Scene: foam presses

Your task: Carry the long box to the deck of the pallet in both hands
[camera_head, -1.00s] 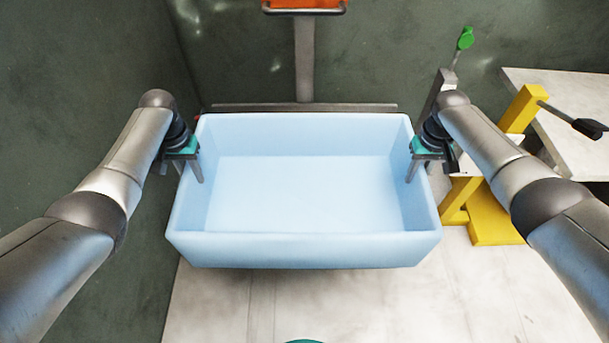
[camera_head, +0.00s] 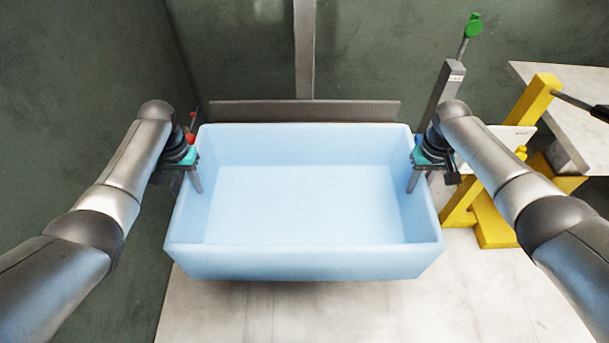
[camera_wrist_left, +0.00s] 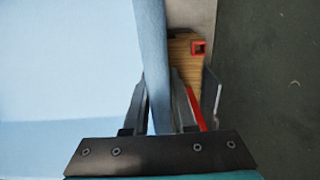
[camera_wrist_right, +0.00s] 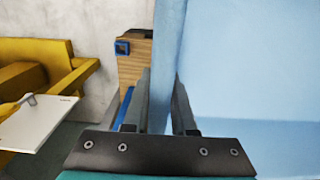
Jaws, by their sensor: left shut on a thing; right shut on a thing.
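The long box is a light blue open-topped tub (camera_head: 305,262), empty inside and roughly level in the head view. My left gripper (camera_head: 194,178) is shut on its left end wall; the left wrist view shows the wall between the fingers (camera_wrist_left: 160,105). My right gripper (camera_head: 415,178) is shut on the right end wall, also seen between the fingers in the right wrist view (camera_wrist_right: 160,105). Below the box, wood with a red square end (camera_wrist_left: 198,47) shows on the left, and wood with a blue square (camera_wrist_right: 123,48) on the right. I cannot tell whether this is the pallet; the box hides its deck.
A grey plate (camera_head: 300,110) and upright post (camera_head: 304,50) stand behind the box. At the right are a yellow frame (camera_head: 490,225), a grey post with a green knob (camera_head: 473,25) and a pale table (camera_head: 570,100). Pale floor (camera_head: 300,315) is clear in front.

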